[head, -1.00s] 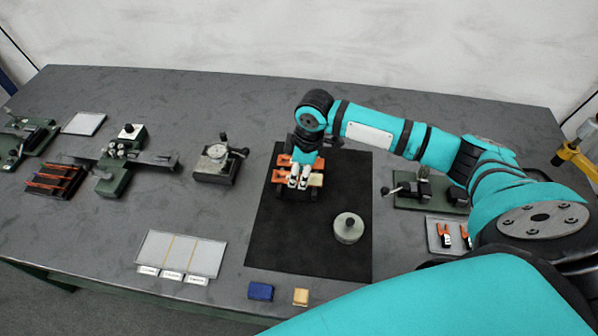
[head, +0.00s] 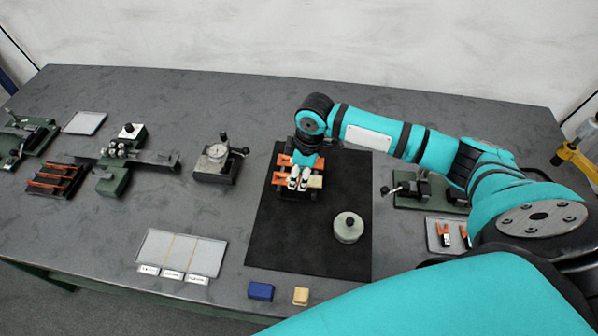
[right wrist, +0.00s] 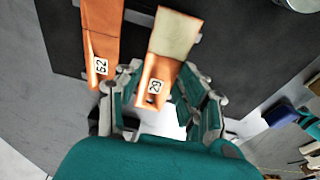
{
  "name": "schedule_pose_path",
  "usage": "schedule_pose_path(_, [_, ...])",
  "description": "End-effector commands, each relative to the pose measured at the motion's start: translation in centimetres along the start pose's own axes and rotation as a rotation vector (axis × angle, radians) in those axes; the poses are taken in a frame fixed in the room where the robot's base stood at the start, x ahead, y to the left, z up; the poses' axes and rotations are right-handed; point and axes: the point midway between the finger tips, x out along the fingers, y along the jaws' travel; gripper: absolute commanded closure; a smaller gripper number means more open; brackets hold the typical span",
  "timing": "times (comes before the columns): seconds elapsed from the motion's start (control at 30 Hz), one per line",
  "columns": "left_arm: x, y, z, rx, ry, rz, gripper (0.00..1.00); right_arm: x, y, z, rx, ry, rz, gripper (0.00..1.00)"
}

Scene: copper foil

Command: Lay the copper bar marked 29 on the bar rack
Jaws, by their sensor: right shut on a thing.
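The copper bar marked 29 (right wrist: 158,84) is between the fingers of my right gripper (right wrist: 150,108) in the right wrist view. It has an orange labelled end and a pale patch. My right gripper (head: 298,183) is shut on it above the black mat in the head view. The bar rack (head: 312,196) is under the bars and mostly hidden by them and my gripper. I cannot tell whether bar 29 touches the rack. My left gripper is not in view.
A round grey weight (head: 348,227) stands on the black mat (head: 290,245), whose front part is clear. Blue (head: 260,291) and tan (head: 301,296) blocks lie at the front. A dial gauge stand (head: 216,160) is left of the mat; a tray (head: 440,237) is right.

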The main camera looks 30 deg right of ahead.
Motion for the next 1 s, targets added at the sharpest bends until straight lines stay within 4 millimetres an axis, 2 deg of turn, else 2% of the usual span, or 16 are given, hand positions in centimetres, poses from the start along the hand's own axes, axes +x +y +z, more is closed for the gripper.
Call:
schedule_pose_path(0.57, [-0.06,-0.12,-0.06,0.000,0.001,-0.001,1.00,0.14,0.01,-0.01,0.000,0.001,0.001,1.00])
schedule_pose_path(1.0, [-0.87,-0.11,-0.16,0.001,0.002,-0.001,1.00,0.01,0.03,-0.03,0.000,0.001,0.002,1.00])
